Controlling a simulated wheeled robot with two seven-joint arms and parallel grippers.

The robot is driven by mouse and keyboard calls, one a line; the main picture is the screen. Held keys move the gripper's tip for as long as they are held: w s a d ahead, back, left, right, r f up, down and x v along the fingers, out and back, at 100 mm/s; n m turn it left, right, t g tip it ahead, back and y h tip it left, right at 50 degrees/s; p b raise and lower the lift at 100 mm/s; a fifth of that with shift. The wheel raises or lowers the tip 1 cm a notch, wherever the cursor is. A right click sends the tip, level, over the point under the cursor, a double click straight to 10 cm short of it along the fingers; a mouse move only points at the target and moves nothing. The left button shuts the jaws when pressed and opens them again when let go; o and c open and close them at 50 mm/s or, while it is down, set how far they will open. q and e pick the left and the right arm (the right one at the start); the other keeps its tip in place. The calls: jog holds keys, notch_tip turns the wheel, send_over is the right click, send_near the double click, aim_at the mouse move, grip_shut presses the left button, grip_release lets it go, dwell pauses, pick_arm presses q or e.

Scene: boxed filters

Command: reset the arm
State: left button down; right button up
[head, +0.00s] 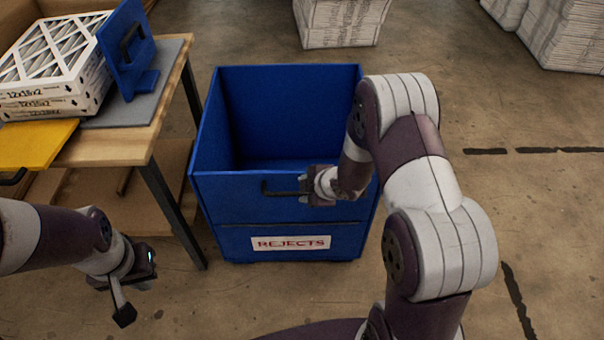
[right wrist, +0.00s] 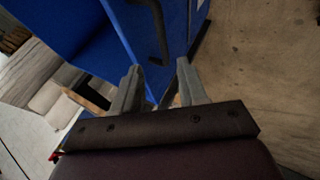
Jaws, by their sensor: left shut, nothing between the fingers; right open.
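My left gripper (head: 122,308) is shut and empty, low at the left of the head view, in front of the table and pointing down. My right gripper (head: 302,188) is at the front of a blue bin (head: 210,200) labelled REJECTS. In the right wrist view, its two fingers (right wrist: 158,72) stand apart with nothing held between them. The bin's black handle (head: 278,190) is right beside these fingertips. It also shows just beyond them in the right wrist view (right wrist: 160,35). I cannot tell whether the fingers touch it. The visible inside of the bin looks empty.
A wooden table (head: 140,138) at the left carries stacked boxed filters (head: 50,75), a blue upright plate with a handle (head: 125,55), a grey mat (head: 165,68) and a yellow panel (head: 35,143). Wrapped stacks (head: 342,22) stand behind.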

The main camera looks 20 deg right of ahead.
jog(key=s+d+f+m+g+h, duration=0.1)
jog(key=s+d+m+g+h, duration=0.1)
jog(key=s+d+m+g, duration=0.3)
jog(key=s+a+r+m+g+h, duration=0.1)
jog(key=s+a+r+m, duration=0.1)
jog(key=s+r+m, duration=0.4)
jog(key=s+a+r+m+g, duration=0.1)
jog(key=s+r+m, duration=0.2)
jog(key=s+m, duration=0.35)
notch_tip(320, 180, up, 19)
jog(key=s+a+n+t+p, duration=0.1)
jog(key=a+p, duration=0.1)
jog(key=p, duration=1.2)
jog(key=shift+s+a+f, duration=0.15)
jog(key=shift+f, duration=0.05)
